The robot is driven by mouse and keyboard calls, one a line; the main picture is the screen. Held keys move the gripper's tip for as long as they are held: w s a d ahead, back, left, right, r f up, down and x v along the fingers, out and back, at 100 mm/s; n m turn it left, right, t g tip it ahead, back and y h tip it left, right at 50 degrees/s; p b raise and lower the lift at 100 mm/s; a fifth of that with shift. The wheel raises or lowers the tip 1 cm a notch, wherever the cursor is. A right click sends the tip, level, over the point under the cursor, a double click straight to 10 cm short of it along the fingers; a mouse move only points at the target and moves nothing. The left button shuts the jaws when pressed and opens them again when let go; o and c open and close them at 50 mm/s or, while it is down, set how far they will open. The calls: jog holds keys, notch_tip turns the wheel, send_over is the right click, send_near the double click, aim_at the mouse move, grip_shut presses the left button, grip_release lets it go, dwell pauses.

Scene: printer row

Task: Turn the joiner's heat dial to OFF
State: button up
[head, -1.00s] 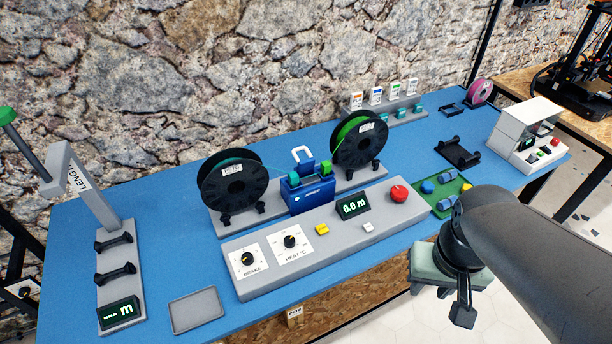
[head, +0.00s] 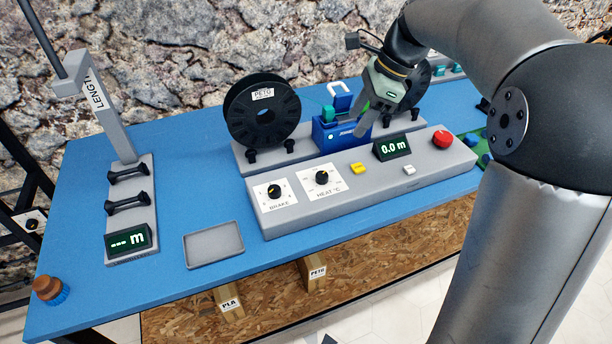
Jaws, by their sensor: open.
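The heat dial (head: 322,177) is a round black knob on a white plate marked HEAT °C, on the sloped front of the grey control panel (head: 350,203). Its exact setting is too small to read. The blue joiner (head: 325,136) stands behind the panel with its light handle raised. My gripper (head: 362,122) is open, pointing down over the joiner's right side, above and to the right of the dial and apart from it. My gripper and arm hide most of the right spool. Whether the fingers touch the joiner, I cannot tell.
The brake dial (head: 274,190) is just left of the heat dial. A yellow button (head: 358,168), a 0.0 m display (head: 392,147) and a red button (head: 442,138) are to the right. The left spool (head: 262,112) stands behind. An empty grey tray (head: 213,244) lies left of the panel.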

aim_at(322, 175)
jog(key=b+x, duration=0.2)
jog(key=x, duration=1.5)
jog(key=shift+w+a, duration=0.1)
jog(key=c, duration=1)
